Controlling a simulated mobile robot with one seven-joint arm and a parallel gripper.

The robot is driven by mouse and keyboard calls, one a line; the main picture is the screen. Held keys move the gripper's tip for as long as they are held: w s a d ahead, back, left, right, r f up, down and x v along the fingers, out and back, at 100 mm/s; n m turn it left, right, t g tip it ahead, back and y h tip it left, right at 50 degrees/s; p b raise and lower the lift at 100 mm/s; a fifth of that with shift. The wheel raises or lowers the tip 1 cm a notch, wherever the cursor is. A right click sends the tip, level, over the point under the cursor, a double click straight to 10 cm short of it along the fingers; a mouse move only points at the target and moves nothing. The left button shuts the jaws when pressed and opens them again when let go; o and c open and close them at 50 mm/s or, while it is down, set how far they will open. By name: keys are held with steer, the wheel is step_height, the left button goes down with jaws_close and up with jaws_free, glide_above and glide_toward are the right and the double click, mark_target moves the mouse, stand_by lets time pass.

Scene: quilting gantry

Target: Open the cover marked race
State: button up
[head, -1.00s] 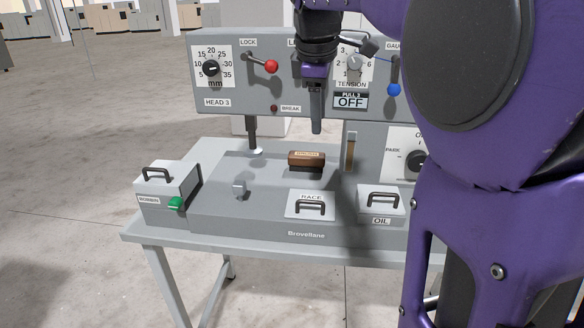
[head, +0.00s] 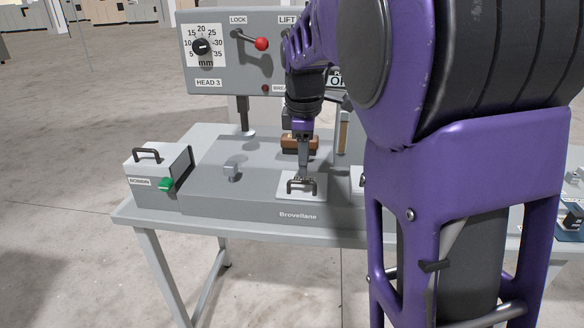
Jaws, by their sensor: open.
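The race cover (head: 288,192) is a small pale plate with a dark bar handle (head: 302,185), set in the grey machine bed near its front edge. It looks shut. Its label is hidden behind my gripper (head: 303,175), which points down right at the handle. The fingertips overlap the handle in the head view. I cannot tell whether they touch or straddle it. The jaws are open, though the gap between the fingers hardly shows from here.
A brown brush-like block (head: 298,145) lies just behind the gripper. The bobbin box (head: 150,165) with a green knob stands at the left. A red-knobbed lock lever (head: 260,44) is on the upper panel. My arm hides the right side, including most of the oil cover (head: 356,178).

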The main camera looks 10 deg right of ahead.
glide_above(303, 196)
steer(key=shift+f+b, duration=0.3)
steer(key=shift+f, duration=2)
jaws_close()
steer(key=shift+r, duration=0.1)
